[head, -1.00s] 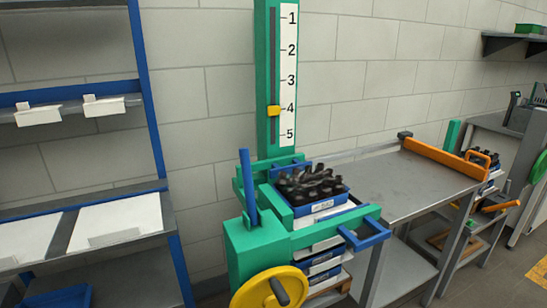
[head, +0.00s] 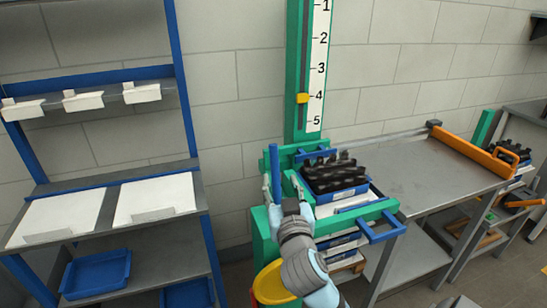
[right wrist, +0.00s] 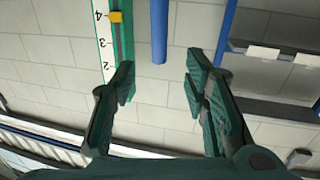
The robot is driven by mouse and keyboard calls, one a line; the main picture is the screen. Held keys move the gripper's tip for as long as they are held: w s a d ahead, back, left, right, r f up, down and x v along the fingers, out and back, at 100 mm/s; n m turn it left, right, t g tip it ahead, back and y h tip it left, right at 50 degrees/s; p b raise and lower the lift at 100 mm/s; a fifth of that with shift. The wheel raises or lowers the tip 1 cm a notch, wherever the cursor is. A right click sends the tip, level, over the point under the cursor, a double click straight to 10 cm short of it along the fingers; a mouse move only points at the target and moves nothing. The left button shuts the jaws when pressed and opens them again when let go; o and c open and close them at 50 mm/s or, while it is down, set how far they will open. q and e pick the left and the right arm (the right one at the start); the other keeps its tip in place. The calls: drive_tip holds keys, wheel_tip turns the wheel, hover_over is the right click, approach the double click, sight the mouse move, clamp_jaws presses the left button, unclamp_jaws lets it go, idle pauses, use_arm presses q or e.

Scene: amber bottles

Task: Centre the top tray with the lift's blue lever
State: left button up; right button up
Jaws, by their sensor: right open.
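The lift's blue lever (head: 275,165) stands nearly upright at the left side of the green lift (head: 292,60). The top tray (head: 346,194) is blue, holds dark bottles (head: 333,172), and sits on the lift over other trays. My right gripper (head: 281,189) is open, with its fingers on either side of the lever in the head view. In the right wrist view the lever (right wrist: 159,32) shows ahead of the open gripper (right wrist: 160,72), in line with the gap between its fingers; contact cannot be told. My left gripper is out of view.
The yellow pointer (head: 303,98) is near 4 on the scale. A grey table (head: 410,180) with an orange bar (head: 470,157) stands right of the lift. A blue-framed shelf (head: 120,185) with white panels stands left. A yellow wheel (head: 270,284) is partly behind my arm.

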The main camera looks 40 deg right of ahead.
sight(275, 161)
drive_tip(key=x, duration=1.2)
drive_tip(key=shift+w+d+p, duration=0.15)
drive_tip(key=shift+d+p, duration=0.05)
drive_tip(key=shift+p, duration=0.15)
clamp_jaws()
